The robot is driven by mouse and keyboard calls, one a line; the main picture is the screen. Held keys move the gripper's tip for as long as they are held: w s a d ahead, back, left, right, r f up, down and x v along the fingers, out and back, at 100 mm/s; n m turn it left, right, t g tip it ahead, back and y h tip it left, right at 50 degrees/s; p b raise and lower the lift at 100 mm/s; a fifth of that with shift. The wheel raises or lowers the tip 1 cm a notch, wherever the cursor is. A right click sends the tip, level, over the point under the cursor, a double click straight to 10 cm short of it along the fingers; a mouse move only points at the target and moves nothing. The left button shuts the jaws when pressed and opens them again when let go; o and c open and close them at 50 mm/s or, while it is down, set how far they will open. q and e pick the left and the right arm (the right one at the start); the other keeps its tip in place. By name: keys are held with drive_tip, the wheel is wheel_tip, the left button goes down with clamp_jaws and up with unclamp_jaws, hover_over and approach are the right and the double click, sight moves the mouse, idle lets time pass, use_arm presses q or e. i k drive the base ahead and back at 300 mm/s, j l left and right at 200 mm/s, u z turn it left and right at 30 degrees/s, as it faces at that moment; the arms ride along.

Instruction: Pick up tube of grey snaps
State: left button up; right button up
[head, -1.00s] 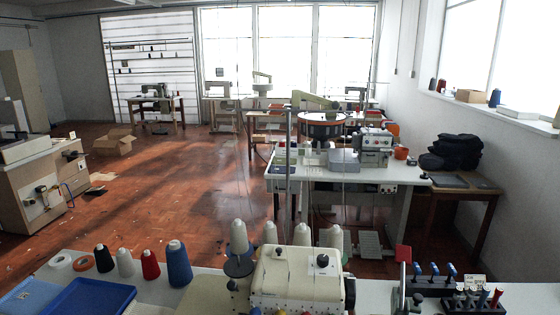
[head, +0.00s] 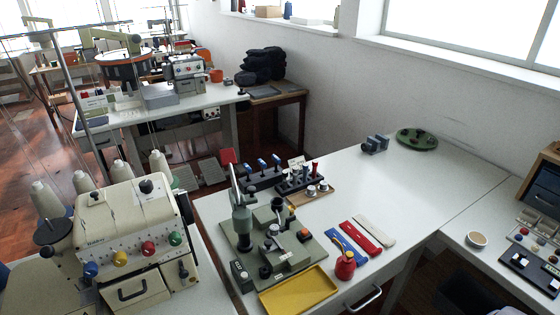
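A dark rack (head: 293,185) stands on the white table behind the green press (head: 268,240). It holds several small upright pieces, some pale grey and some with red tops. They may be tubes of snaps, but they are too small for me to tell which one holds grey snaps. Small grey-and-white round pieces (head: 318,189) sit on a wooden board just in front of the rack. Neither of my grippers is in view.
A yellow tray (head: 299,292), a red bottle (head: 345,265) and blue, red and white strips (head: 360,236) lie near the press. A cream sewing machine (head: 130,235) stands at left. A dark rack with blue-topped tools (head: 262,176) is beside the snap rack.

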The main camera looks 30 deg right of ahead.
sight(295, 170)
drive_tip(key=k+l+z, duration=0.1)
drive_tip(key=z, duration=0.9)
